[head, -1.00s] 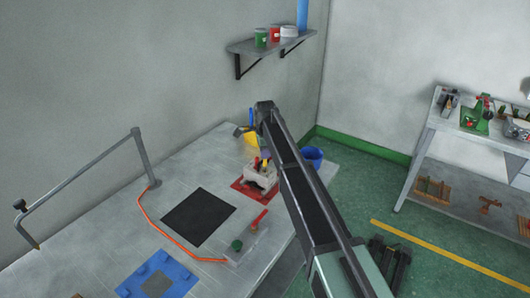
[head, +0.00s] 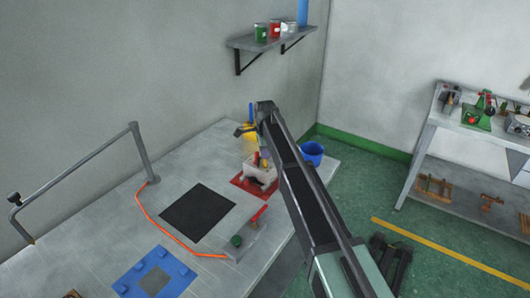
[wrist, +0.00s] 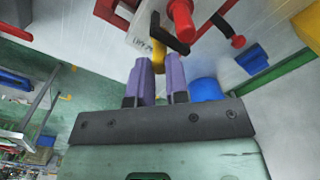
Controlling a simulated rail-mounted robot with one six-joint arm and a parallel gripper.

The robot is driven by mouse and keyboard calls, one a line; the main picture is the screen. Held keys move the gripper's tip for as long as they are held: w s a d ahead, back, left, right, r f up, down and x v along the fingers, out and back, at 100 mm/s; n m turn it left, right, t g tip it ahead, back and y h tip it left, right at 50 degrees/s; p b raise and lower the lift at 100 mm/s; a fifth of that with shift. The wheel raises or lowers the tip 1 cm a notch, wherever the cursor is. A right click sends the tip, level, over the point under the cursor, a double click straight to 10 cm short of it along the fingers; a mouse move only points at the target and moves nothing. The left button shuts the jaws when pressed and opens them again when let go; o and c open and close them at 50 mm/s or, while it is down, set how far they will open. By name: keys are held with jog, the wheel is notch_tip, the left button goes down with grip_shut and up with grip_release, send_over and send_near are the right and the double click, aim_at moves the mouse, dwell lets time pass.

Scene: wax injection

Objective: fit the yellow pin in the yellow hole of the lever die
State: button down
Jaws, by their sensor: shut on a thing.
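The lever die (head: 262,174) is a pale block on a red mat at the right part of the bench. In the wrist view its pale body (wrist: 141,28) shows at the top, with a dark lever and a thick red handle beside it. My gripper (wrist: 160,62) has purple fingers and is shut on the yellow pin (wrist: 158,54), whose end shows between the fingertips, close to the die. The yellow hole is hidden, and I cannot tell whether the pin is touching it. In the head view my arm hides most of the gripper.
A yellow bin (head: 250,132) and a blue bucket (head: 312,153) stand behind the die. A bent metal post rises at the left.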

jog(key=shift+f, duration=0.3)
jog(key=c, duration=1)
grip_release()
jog(key=shift+c, duration=0.2)
notch_tip(320, 180, up, 11)
jog(key=p, duration=1)
